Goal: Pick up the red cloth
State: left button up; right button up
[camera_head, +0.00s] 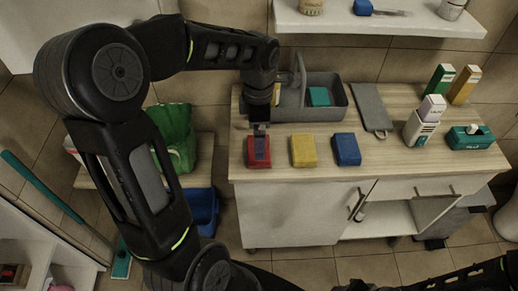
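The red cloth (258,161) lies folded flat on the wooden counter (380,158), near its left front edge. My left gripper (260,144) points down right over the red cloth, and its tips overlap the cloth in the picture. I cannot tell whether the fingers touch it or are closed around it. A yellow cloth (304,151) and a blue cloth (346,149) lie in a row to the right of the red one. My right arm shows at the lower right edge, but its gripper cannot be made out.
A grey caddy (324,112) with a teal item stands behind the cloths. A shelf (400,22) hangs above. The counter front is clear.

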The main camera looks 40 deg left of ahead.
pick_arm(q)
jog(key=shift+f+p, duration=0.65)
jog(key=shift+f, duration=2)
jog(key=c, duration=1)
jog(key=shift+w+r, duration=0.1)
jog(key=shift+r, duration=0.1)
notch_tip(320, 180, up, 10)
jog(key=b, duration=0.1)
jog(key=shift+f, duration=0.15)
